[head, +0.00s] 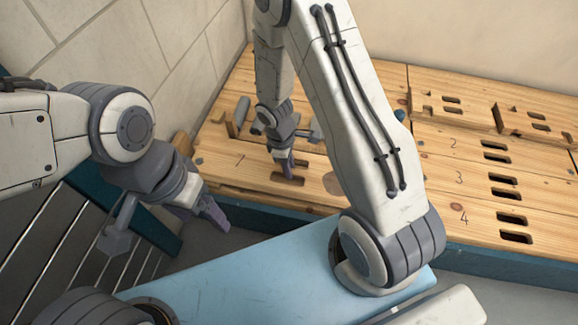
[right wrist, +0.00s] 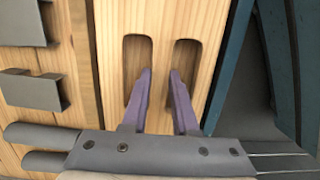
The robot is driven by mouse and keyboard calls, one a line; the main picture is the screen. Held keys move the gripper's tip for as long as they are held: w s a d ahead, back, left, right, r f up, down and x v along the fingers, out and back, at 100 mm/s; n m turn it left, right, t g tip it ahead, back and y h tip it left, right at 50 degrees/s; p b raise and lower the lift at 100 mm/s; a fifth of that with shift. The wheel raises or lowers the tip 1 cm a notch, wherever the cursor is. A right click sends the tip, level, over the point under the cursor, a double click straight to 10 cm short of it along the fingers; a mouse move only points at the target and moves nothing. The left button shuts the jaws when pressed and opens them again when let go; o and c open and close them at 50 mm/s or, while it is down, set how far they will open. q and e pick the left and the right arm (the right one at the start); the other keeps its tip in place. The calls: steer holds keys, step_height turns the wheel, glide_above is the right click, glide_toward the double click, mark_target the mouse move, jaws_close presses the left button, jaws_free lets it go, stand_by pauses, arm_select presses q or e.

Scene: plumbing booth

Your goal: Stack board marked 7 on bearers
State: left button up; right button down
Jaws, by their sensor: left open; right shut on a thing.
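A pale wooden board (head: 243,174) with two slots lies flat on the left part of the wooden deck, near its front edge; its mark is too small to read surely. My right gripper (head: 285,166) is over its slots. In the right wrist view, the purple fingers (right wrist: 160,78) reach the two slots and are shut on the strip of board (right wrist: 161,52) between them. The board seems to lie low, with no clear gap under it. My left gripper (head: 214,216) is open and empty, apart from the boards. I cannot make out the bearers surely.
Slotted boards marked 2 (head: 454,143), 3 (head: 460,180) and 4 (head: 464,218) lie at the right. Grey metal brackets (right wrist: 30,92) lie beside the held board. A slatted metal rack (head: 50,235) is at the left.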

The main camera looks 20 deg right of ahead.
steer(key=shift+f, duration=0.1)
steer(key=c, duration=0.6)
jaws_free()
step_height(320, 180, up, 10)
steer(key=a+p, duration=0.1)
steer(key=p, duration=0.6)
steer(key=shift+w+a+r, duration=0.15)
steer(key=shift+w+r, duration=0.05)
steer(key=shift+w, duration=0.25)
